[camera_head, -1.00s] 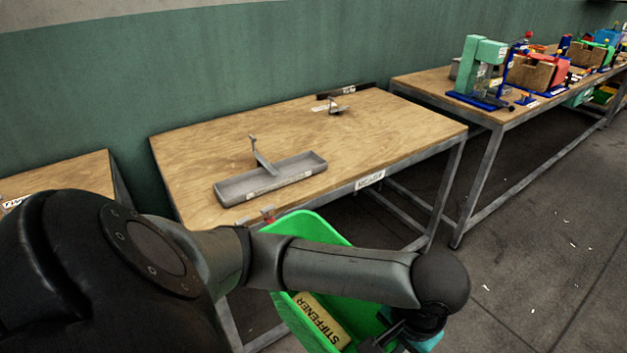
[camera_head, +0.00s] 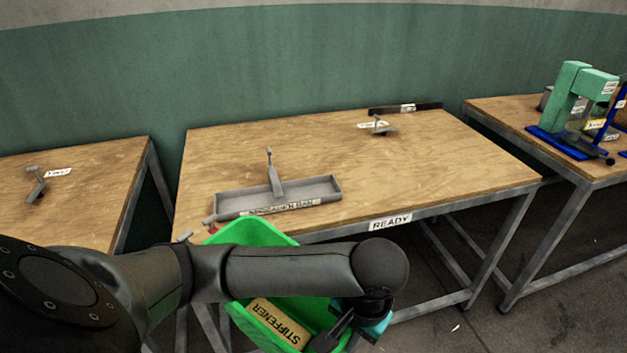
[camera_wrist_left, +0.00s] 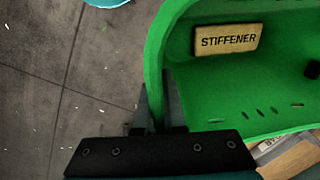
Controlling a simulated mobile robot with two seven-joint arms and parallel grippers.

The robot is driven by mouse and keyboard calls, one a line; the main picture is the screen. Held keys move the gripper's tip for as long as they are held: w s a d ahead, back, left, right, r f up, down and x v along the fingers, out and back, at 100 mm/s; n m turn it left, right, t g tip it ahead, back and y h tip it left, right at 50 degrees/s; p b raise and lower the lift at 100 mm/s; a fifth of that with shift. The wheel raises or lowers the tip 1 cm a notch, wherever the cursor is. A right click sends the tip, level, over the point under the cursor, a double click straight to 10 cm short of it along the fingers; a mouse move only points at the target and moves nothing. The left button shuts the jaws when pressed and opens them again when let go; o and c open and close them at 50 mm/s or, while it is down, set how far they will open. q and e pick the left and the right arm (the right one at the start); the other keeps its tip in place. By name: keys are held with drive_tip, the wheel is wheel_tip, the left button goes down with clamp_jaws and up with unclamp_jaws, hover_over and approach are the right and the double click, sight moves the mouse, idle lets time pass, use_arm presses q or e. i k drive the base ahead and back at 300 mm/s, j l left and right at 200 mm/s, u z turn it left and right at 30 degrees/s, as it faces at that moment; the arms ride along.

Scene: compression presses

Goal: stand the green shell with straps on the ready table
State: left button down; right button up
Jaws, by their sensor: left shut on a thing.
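The green shell (camera_head: 250,234) hangs in front of the ready table's front edge, low and left, partly hidden behind my left arm. A tan block marked STIFFENER (camera_head: 281,323) sits inside it. My left gripper (camera_head: 345,328) is shut on the shell's rim. In the left wrist view, the fingers (camera_wrist_left: 157,118) pinch the rim of the shell (camera_wrist_left: 208,85), and the stiffener (camera_wrist_left: 228,41) shows inside. I cannot make out straps clearly. The ready table (camera_head: 400,170) has a wooden top and a READY label on its front edge. My right gripper is not in view.
A grey tray (camera_head: 325,187) with an upright post lies on the table's front left. A small grey stand (camera_head: 380,128) and a dark bar (camera_head: 405,108) are at the back. The middle and right are clear. Other tables stand left (camera_head: 100,185) and right (camera_head: 490,105).

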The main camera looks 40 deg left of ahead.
sight(342, 157)
drive_tip(key=i+l+u, duration=0.15)
drive_tip(key=u, duration=0.2)
drive_tip(key=i+l+u, duration=0.55)
drive_tip(key=u, duration=0.2)
